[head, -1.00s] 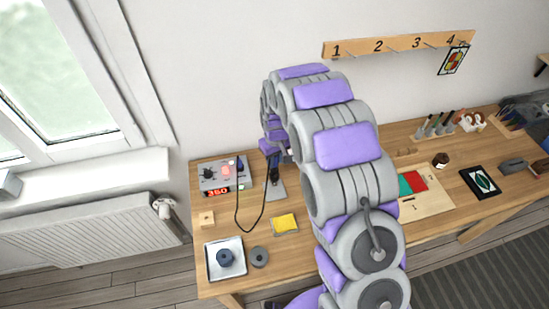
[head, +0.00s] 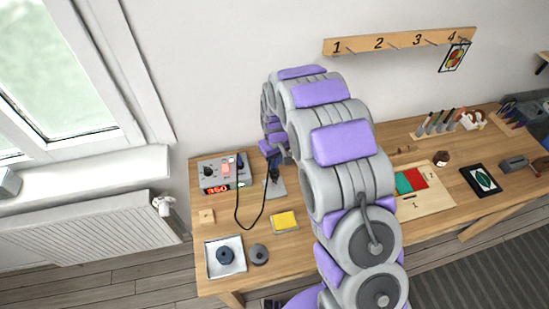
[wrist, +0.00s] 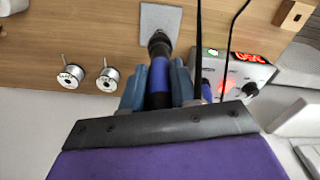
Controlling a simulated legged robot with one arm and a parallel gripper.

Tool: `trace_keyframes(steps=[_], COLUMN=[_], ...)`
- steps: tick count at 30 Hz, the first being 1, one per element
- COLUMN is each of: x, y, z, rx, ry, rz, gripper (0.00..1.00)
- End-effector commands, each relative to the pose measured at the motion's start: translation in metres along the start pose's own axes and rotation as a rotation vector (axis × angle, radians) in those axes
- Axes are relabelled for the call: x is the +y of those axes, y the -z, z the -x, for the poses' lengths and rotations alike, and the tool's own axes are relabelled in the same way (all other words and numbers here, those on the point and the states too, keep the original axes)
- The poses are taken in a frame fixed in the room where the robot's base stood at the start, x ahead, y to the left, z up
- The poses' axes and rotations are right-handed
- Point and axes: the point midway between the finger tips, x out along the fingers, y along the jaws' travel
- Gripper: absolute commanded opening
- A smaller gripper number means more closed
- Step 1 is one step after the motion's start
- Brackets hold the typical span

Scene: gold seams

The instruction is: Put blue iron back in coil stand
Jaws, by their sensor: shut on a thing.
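My gripper (wrist: 158,84) is shut on the blue iron (wrist: 158,72), with a finger on each side of its blue handle. The iron's front end points at the dark coil of the stand (wrist: 158,40), and the two overlap in the wrist view. I cannot tell how deep the iron sits in the coil. The stand's grey plate (wrist: 159,20) lies on the bench. In the head view the stand (head: 277,188) shows beside my arm, which hides most of the gripper and iron.
The control station (head: 222,173) with a red display stands left of the stand. Its black cord (head: 237,215) loops over the bench. A yellow sponge (head: 284,221), a white tray (head: 225,271) and a dark round piece (head: 259,254) lie nearer. Two spools (wrist: 70,77) show in the wrist view.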

Motion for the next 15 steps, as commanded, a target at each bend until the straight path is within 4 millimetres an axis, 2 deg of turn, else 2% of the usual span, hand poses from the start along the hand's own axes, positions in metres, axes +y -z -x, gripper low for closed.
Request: trace_keyframes(steps=[13,14,15], x=[-0.0001,-0.0001,-0.0001], y=[-0.0007,-0.0007,-0.0006], z=[-0.0101,-0.0102,-0.0099], rx=[-0.001,-0.001,-0.001], ry=[0.000,0.000,0.000], rz=[0.000,0.000,0.000], gripper=[0.00,0.29,0.33])
